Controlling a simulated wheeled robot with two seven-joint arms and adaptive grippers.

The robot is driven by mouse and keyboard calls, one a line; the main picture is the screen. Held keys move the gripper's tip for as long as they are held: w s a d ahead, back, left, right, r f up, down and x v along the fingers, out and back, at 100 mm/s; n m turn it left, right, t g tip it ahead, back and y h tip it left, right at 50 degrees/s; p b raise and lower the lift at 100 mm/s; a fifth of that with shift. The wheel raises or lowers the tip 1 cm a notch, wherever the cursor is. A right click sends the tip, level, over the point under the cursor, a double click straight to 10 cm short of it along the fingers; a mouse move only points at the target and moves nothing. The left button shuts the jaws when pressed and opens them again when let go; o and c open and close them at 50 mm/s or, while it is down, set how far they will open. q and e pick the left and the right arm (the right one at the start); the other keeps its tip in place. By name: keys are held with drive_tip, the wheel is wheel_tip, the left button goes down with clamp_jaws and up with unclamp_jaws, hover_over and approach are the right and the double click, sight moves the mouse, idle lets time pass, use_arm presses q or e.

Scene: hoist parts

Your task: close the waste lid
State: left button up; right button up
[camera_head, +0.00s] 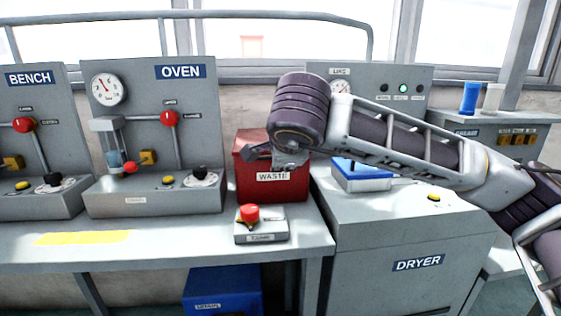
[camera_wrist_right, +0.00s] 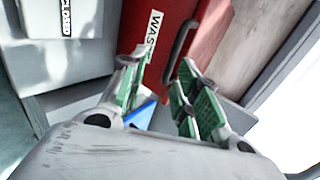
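The red waste bin (camera_head: 285,188) with a white WASTE label stands on the bench near the middle of the head view. My right arm and gripper cover much of its top, so I cannot tell how far the lid is open. My right gripper (camera_head: 272,153) is at the bin's upper front. In the right wrist view, my right gripper (camera_wrist_right: 166,62) has its green-padded fingers apart with nothing held between them. A red panel of the bin (camera_wrist_right: 175,20) with the label and a dark curved handle (camera_wrist_right: 178,42) shows just beyond the fingertips. My left gripper is out of view.
A red button box (camera_head: 262,230) stands in front of the bin. The OVEN panel (camera_head: 140,90) is to the left. A blue-and-white box (camera_head: 362,178) sits right of the bin, above the DRYER cabinet (camera_head: 400,245). A blue crate (camera_head: 222,290) is below the bench.

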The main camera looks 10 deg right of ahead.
drive_tip(key=v, duration=0.7)
drive_tip(key=shift+s+r, duration=0.25)
drive_tip(key=shift+s, duration=0.05)
